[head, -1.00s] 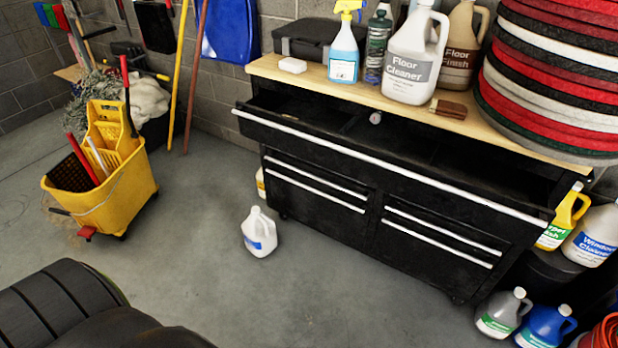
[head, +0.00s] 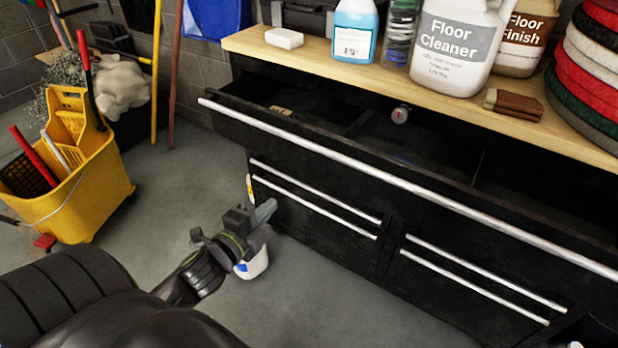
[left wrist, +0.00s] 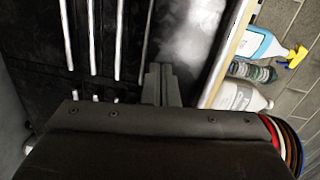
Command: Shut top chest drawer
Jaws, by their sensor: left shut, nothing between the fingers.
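The black chest (head: 330,232) stands against the wall under a light wooden top. Its wide top drawer (head: 400,192) is pulled out, with a long silver handle bar along its front edge. The open inside (head: 440,150) shows dividers and a small tan item (head: 283,111). My left gripper (head: 268,212) is shut and empty, low in front of the chest's left end, below the drawer front and apart from it in the head view. In the left wrist view the gripper (left wrist: 161,72) points toward the drawer area.
A yellow mop bucket (head: 85,195) is at left. Bottles, including floor cleaner (head: 455,48), a white soap bar (head: 283,39) and stacked pads (head: 590,75) rest on the top.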

